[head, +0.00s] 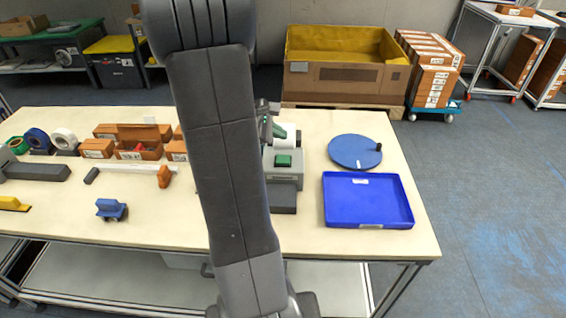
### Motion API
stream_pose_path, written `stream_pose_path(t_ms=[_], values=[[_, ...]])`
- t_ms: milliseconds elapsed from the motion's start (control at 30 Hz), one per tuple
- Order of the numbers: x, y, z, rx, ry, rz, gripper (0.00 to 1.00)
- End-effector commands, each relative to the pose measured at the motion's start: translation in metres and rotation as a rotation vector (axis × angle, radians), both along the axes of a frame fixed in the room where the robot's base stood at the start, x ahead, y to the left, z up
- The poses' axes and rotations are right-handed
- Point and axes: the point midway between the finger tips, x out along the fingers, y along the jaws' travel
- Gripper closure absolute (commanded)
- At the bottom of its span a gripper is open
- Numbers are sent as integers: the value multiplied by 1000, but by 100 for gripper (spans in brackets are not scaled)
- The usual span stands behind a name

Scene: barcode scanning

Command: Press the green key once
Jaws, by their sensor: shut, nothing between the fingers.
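The green key (283,161) is a square button on top of a grey device (285,182) on the table, just right of my arm. A strip of white paper (287,137) stands up behind the key. A dark upright item with green parts (265,120) stands beside the paper, partly hidden by my arm; I cannot tell what it is. My arm crosses the middle of the view from bottom to top. My gripper is not visible, so its distance from the key cannot be told.
On the table (160,235), a blue tray (413,225) and a blue round turntable (355,150) with a dark knob lie right of the device. Small boxes (97,148), tape rolls (64,138) and a blue tool (111,209) lie left. A large yellow-lined crate (330,85) stands behind.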

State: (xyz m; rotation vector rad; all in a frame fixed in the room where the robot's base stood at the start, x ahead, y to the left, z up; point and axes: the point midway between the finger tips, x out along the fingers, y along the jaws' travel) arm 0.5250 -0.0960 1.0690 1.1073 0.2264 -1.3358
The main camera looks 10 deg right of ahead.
Motion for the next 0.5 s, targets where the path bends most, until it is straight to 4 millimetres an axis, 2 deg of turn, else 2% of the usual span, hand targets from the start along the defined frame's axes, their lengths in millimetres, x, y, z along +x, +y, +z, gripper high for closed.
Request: stream_pose_path(t_ms=[33,200,333,500], values=[[0,0,-13,-1,2,0,100],[0,0,-39,1,1,0,100],[0,0,-52,1,-1,0,100],[0,0,-59,1,-1,-1,100]])
